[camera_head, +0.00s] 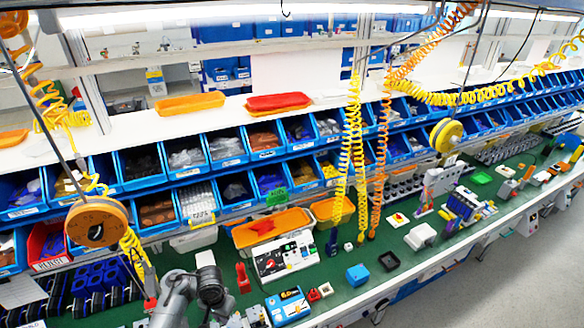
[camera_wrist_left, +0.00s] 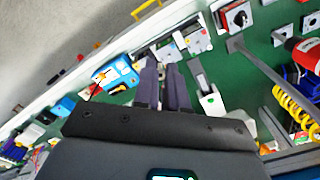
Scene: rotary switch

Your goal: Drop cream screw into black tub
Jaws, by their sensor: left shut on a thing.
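My left gripper (camera_wrist_left: 164,84) shows in the left wrist view with its two dark fingers close together. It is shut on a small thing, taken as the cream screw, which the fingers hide. In the head view the left gripper's dark body (camera_head: 211,290) is at the bottom, above the front of the green bench. The black tub (camera_head: 389,260) is a small, square, open container on the bench, well to the right of the gripper. A small dark shape by a blue box in the left wrist view looks like the same tub (camera_wrist_left: 46,117). My right gripper is not in view.
A white tray (camera_head: 420,237) is beyond the tub. Coiled yellow and orange hoses (camera_head: 359,150) hang over the bench.

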